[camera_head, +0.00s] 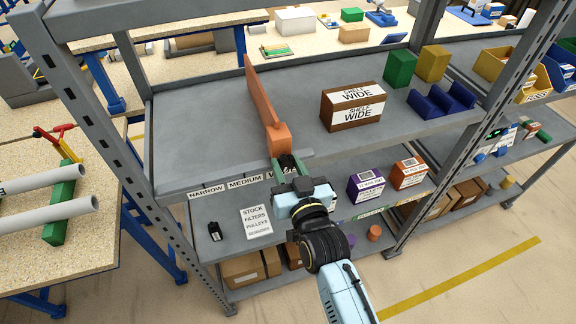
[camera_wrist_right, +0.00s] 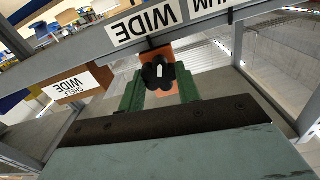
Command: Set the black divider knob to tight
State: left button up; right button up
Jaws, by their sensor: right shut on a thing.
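The black divider knob (camera_wrist_right: 155,76) shows in the right wrist view as a lobed knob with a small white mark. It sits at the front end of the orange divider (camera_head: 264,105), beside the WIDE label (camera_wrist_right: 143,21). My right gripper (camera_head: 287,165) reaches up to the shelf's front edge, its green fingers (camera_wrist_right: 158,88) on either side of the knob and shut on it. Most of the knob is hidden in the head view. I cannot read a tight or loose marking. My left gripper is not in view.
The grey shelf (camera_head: 200,130) carries NARROW and MEDIUM labels left of the gripper. A brown SHELF WIDE box (camera_head: 352,106) stands right of the divider. The lower shelf holds purple (camera_head: 366,184) and orange (camera_head: 408,173) boxes near my arm. A grey upright (camera_head: 440,130) stands to the right.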

dwell(0.3)
jog(key=o, duration=1)
jog(key=b+v, duration=0.2)
jog(key=v, duration=1.1)
jog(key=shift+s, duration=0.2)
